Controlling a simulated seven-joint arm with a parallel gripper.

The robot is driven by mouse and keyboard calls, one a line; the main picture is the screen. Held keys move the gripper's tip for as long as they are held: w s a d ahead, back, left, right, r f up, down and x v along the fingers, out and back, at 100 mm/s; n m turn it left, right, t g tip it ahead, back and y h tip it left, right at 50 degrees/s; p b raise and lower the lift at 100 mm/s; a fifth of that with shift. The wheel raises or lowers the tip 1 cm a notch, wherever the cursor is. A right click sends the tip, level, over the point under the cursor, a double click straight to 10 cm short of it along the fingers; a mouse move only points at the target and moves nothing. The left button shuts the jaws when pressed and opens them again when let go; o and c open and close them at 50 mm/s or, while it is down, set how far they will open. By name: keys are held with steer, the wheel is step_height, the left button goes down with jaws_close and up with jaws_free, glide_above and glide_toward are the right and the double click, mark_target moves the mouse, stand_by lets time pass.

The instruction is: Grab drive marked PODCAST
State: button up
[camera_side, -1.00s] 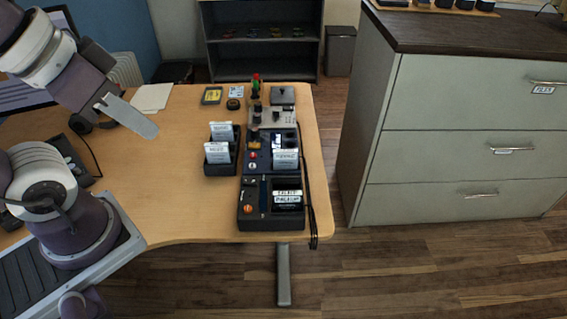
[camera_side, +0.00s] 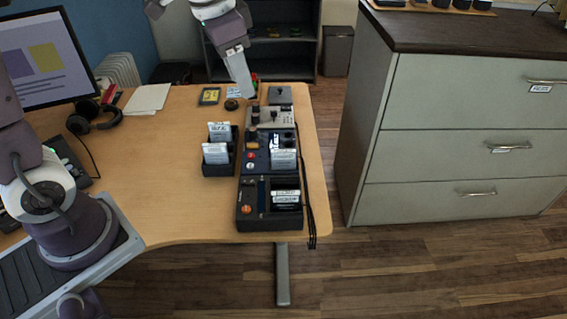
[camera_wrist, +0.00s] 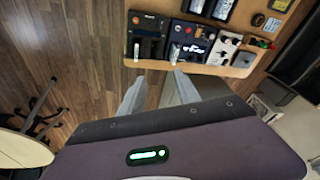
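In the side view, a black two-slot rack (camera_side: 220,169) holds two upright white-labelled drives, the rear one (camera_side: 219,133) and the front one (camera_side: 215,153). A white-labelled drive (camera_side: 283,159) stands in the middle dark dock (camera_side: 250,168). Black drives with white labels (camera_side: 286,198) stand in the front dock (camera_side: 249,222). The labels are too small to read surely, so I cannot tell which says PODCAST. My gripper (camera_side: 250,97) is above the desk's back part, over the grey device, apart from the drives. In the wrist view my gripper (camera_wrist: 158,80) has its fingers apart with nothing between them.
A grey knobbed device (camera_side: 270,117) sits behind the docks. A black cable (camera_side: 308,195) hangs along the desk's right edge. Headphones (camera_side: 92,118) and a monitor (camera_side: 45,60) are at left. A drawer cabinet (camera_side: 455,140) stands apart at right.

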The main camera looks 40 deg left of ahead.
steer(key=w+a+f+m+g, duration=0.1)
steer(key=w+f, duration=0.4)
steer(key=w, duration=0.1)
steer(key=m+g, duration=0.1)
steer(key=m, duration=0.1)
glide_toward(284, 150)
steer(key=shift+m+g, duration=0.5)
steer(key=shift+m, duration=0.3)
steer(key=f, duration=1)
steer(key=shift+w+a+f, duration=0.1)
steer(key=shift+w+f, duration=0.1)
steer(key=shift+w, duration=0.15)
jaws_close()
steer(key=shift+r, duration=0.1)
